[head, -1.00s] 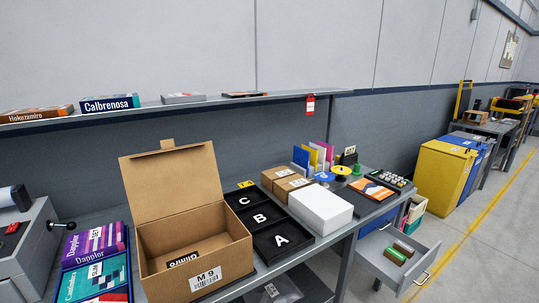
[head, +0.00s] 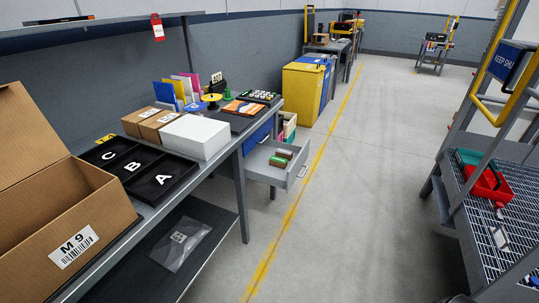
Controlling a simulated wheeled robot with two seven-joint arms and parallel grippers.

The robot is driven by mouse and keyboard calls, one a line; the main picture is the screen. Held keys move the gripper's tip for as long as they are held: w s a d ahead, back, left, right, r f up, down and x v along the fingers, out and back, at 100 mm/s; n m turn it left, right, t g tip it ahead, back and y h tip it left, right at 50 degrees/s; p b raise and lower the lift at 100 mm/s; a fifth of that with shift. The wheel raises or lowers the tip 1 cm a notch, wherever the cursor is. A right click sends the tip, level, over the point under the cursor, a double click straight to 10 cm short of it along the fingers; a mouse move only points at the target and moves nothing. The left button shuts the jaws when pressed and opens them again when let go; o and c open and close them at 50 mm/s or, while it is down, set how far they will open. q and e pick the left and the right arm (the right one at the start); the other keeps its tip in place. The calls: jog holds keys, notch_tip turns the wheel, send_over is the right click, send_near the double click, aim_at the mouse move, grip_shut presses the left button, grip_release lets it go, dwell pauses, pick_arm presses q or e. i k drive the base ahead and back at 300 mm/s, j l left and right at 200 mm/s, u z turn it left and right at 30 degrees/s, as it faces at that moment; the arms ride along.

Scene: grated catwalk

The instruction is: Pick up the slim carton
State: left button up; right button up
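I cannot tell for sure which thing is the slim carton. Two small brown cartons with white labels, a left one (head: 140,121) and a right one (head: 159,122), sit side by side at the back of the workbench in the head view. A larger white box (head: 196,136) lies just right of them. Neither of my grippers is in view.
An open cardboard box marked M 9 (head: 65,225) and a black tray lettered A, B, C (head: 135,166) fill the near bench. An open drawer (head: 276,163) juts into the aisle. The floor (head: 340,190) is clear. A grated platform (head: 500,235) with a red bin (head: 488,184) stands right.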

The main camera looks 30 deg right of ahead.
aim_at(283, 153)
jog(key=j+u, duration=0.1)
jog(key=j, duration=0.5)
jog(key=j+u, duration=0.15)
jog(key=j, duration=0.45)
jog(key=z, duration=1.9)
jog(key=i+z, duration=0.35)
jog(key=i, duration=3.25)
jog(key=i+l+u, duration=0.1)
jog(key=i, duration=1.6)
